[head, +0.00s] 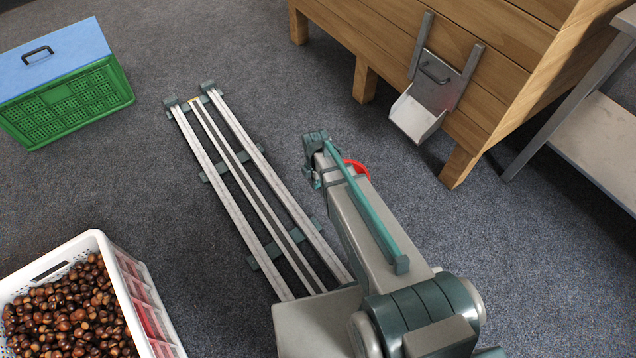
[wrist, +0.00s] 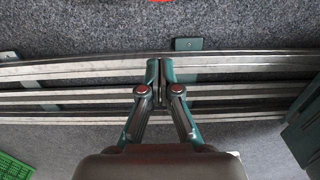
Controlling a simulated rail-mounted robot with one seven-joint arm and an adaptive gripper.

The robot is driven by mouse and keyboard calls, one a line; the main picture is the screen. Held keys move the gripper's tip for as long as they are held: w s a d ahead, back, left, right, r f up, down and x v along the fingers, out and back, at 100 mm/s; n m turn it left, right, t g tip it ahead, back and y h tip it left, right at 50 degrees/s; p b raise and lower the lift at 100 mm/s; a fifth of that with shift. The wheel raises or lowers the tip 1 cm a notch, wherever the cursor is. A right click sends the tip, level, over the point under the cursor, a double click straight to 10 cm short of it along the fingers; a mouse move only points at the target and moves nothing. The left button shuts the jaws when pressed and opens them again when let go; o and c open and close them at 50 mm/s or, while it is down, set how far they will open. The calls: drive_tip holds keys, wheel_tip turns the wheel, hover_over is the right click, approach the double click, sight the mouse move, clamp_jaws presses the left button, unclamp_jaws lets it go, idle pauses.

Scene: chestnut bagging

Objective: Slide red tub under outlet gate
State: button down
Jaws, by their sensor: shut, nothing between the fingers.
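The red tub (head: 357,168) is mostly hidden behind my arm in the head view; only part of its red rim shows. A thin red edge of it (wrist: 161,1) shows at the top of the wrist view. My gripper (wrist: 159,64) is shut and empty above the rails, apart from the tub. In the head view my gripper is hidden by the arm. The outlet gate (head: 432,80) is a grey metal slide with a handle on the wooden bin, with an open chute (head: 416,117) below it. The tub stands on the floor to the left of and nearer than the chute.
A white crate of chestnuts (head: 128,283) stands at lower left. A green crate (head: 75,97) with a blue lid (head: 62,52) stands at upper left. My rails cross the floor. The wooden bin (head: 480,45) has legs, and a metal table (head: 600,130) stands at right. Carpet before the chute is clear.

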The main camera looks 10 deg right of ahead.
wheel_tip(320, 180, down, 10)
drive_tip(key=b, duration=0.4)
drive_tip(key=shift+w+d+r, duration=0.1)
drive_tip(key=shift+r, duration=0.15)
drive_tip(key=shift+w+d+r+b, duration=0.15)
drive_tip(key=shift+w+d+b, duration=0.05)
drive_tip(key=shift+d, duration=0.4)
drive_tip(key=shift+w+d+r+b, duration=0.15)
drive_tip(key=shift+w+d+b, duration=0.1)
drive_tip(key=shift+d, duration=0.3)
drive_tip(key=shift+w+d+r+b, duration=0.15)
drive_tip(key=shift+w+d, duration=0.05)
drive_tip(key=shift+d, duration=0.4)
